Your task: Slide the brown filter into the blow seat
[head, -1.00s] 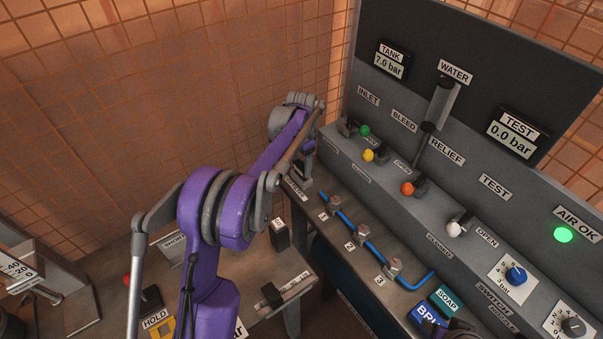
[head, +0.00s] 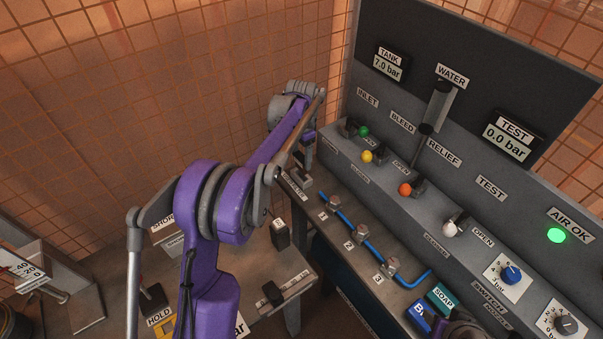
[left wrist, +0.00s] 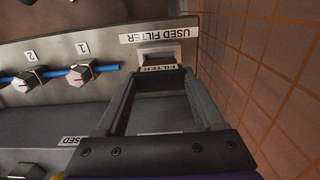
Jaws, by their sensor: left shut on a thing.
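My left gripper (head: 303,160) is at the far left end of the grey bench, mostly hidden behind its own wrist in the head view. The piece is at the bench next to a label reading USED FILTER (left wrist: 158,35). Whether it is lifted or resting is not clear. I cannot pick out the blow seat. My right gripper does not show clearly.
Blue tubing with several metal valves (head: 348,231) runs along the bench. The panel carries coloured levers, including a yellow one (head: 367,157). A tiled wall stands close beside the gripper in the left wrist view (left wrist: 265,90). A lower table (head: 255,275) holds small labelled parts.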

